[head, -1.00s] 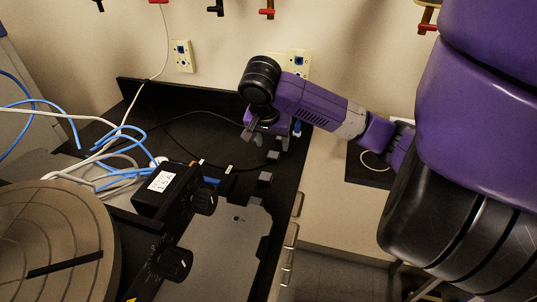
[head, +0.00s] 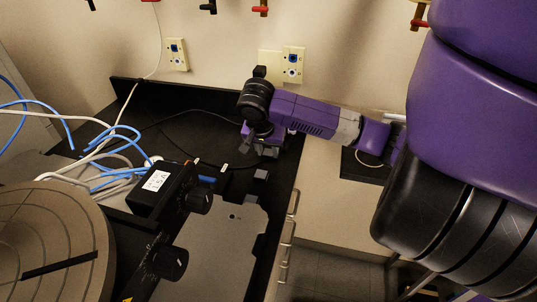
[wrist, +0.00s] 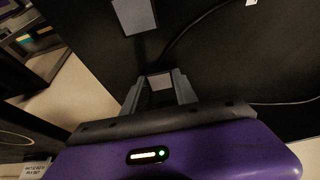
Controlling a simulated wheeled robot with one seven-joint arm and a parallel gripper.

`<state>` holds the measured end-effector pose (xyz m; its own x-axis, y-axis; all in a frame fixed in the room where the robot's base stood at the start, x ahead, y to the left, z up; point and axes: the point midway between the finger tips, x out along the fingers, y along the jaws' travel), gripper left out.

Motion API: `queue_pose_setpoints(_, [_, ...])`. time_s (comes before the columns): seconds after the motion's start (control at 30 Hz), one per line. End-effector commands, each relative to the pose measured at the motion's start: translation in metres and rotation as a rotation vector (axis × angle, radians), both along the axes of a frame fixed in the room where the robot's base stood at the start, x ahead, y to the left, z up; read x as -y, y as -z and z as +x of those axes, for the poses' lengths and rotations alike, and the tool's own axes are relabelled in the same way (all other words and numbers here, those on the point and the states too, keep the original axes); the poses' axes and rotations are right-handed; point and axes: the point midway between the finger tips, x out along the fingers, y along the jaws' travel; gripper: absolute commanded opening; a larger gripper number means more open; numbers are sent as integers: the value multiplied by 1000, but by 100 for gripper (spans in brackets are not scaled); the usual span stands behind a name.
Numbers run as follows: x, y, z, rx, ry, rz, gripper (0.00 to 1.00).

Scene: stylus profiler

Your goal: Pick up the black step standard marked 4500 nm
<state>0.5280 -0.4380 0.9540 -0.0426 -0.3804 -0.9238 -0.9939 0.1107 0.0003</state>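My gripper (wrist: 160,86) points down at the dark bench, its two fingers apart. A small dark block with a grey top (wrist: 160,82) shows between the fingers in the wrist view. Narrow gaps seem to remain beside it; contact is hard to judge. In the head view my gripper (head: 260,148) is low over the bench near its right edge and hides most of this block. A second grey-topped block (head: 261,174) stands just nearer; a similar block (wrist: 133,17) is ahead of the fingers in the wrist view. No 4500 nm marking is readable on either block.
A black instrument with knobs (head: 165,190) and a grey plate (head: 228,235) stand to the left and front. Blue and white cables (head: 110,160) lie at left. A thin black cable (wrist: 185,38) runs across the bench.

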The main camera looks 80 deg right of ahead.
Motion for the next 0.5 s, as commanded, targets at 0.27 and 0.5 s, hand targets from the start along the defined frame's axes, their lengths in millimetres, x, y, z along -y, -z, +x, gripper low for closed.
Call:
queue_pose_setpoints(0.27, [0, 0, 0, 0, 0, 0, 0])
queue_pose_setpoints(0.5, [0, -6, 1, 2, -1, -1, 0])
